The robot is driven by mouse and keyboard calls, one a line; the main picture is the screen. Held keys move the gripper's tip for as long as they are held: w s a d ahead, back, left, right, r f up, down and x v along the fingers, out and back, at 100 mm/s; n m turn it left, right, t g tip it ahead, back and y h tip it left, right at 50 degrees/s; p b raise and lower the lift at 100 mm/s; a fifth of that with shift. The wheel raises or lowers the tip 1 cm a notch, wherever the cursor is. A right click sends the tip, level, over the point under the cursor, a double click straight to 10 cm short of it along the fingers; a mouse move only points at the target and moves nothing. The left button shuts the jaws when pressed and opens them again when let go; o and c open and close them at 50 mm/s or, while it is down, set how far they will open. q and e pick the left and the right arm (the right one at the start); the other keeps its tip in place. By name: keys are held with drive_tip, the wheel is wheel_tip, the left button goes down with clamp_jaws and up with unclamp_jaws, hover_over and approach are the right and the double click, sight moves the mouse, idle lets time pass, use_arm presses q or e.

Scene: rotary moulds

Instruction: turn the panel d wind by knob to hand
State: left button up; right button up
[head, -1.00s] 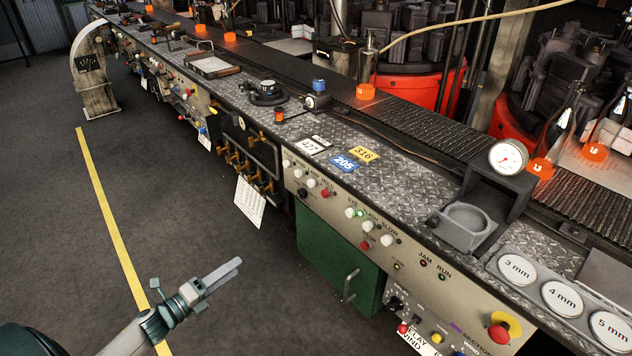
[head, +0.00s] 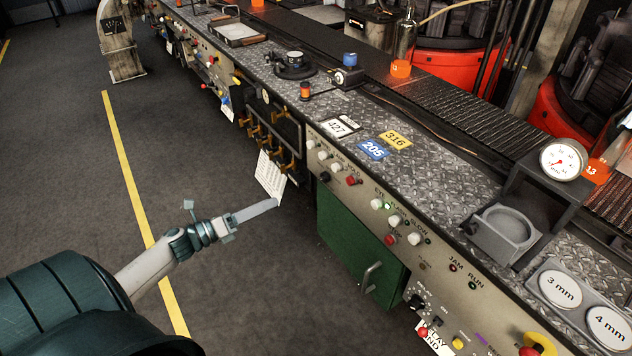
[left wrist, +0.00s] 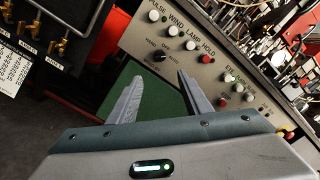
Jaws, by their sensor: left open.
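A black selector knob (head: 324,177) sits at the lower left of the beige panel with white and red buttons. In the left wrist view the knob (left wrist: 160,55) lies under the words PULSE, WIND, LAMP and HOLD, with small position marks around it. Its pointer direction and the panel's letter are too small to tell. My left gripper (head: 276,203) is in front of and left of this panel, apart from it. In the left wrist view its two fingers (left wrist: 160,76) are spread and empty, with the knob just beyond and between their tips. My right gripper is not in view.
A green cabinet door (head: 350,240) with a handle is below the panel. A hanging paper sheet (head: 268,173) and brass valves (head: 270,138) are to the left. Another black knob (head: 416,302) is on a panel farther right. The floor at left is clear.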

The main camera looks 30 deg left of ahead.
use_arm(q)
drive_tip(key=w, duration=0.1)
drive_tip(key=p, duration=0.2)
approach(320, 179)
drive_tip(key=x, duration=0.6)
drive_tip(key=shift+w+f, duration=0.1)
drive_tip(key=shift+w, duration=0.25)
drive_tip(key=shift+x, duration=0.95)
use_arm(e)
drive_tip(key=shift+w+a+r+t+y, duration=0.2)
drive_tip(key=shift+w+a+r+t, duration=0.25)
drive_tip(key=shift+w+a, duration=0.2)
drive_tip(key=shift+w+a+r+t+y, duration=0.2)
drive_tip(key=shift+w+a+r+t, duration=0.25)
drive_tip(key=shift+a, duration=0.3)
use_arm(q)
drive_tip(key=shift+d, duration=0.1)
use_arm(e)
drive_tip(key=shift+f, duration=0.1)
use_arm(q)
drive_tip(key=c, duration=1.1)
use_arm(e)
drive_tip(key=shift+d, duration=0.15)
